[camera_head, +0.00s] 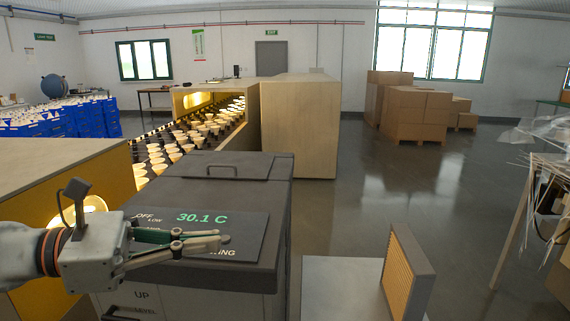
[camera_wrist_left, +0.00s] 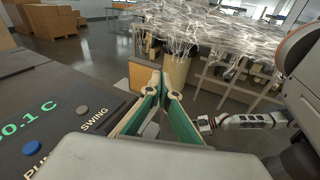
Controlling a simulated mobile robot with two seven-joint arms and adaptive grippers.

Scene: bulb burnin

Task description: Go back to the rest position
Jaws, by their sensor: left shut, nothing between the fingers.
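My left gripper (camera_head: 224,240) reaches in from the left in the head view, over the control panel (camera_head: 252,222) of a dark grey machine (camera_head: 225,164). The fingers are together with nothing between them. In the left wrist view the closed fingers (camera_wrist_left: 164,84) with green inner sides point ahead, and the panel with its blue button (camera_wrist_left: 31,147) lies to their left. I cannot tell how far the fingers are above the panel. The panel display reads 30.1 C. My right gripper does not show in the head view.
A conveyor of bulbs and cups (camera_head: 190,138) runs into a wooden tunnel (camera_head: 300,125) behind the machine. A tan-faced panel (camera_head: 397,283) stands on a grey surface at the lower right. A table with clear tangled material (camera_head: 552,160) is at the right. Floor (camera_head: 400,190) between is open.

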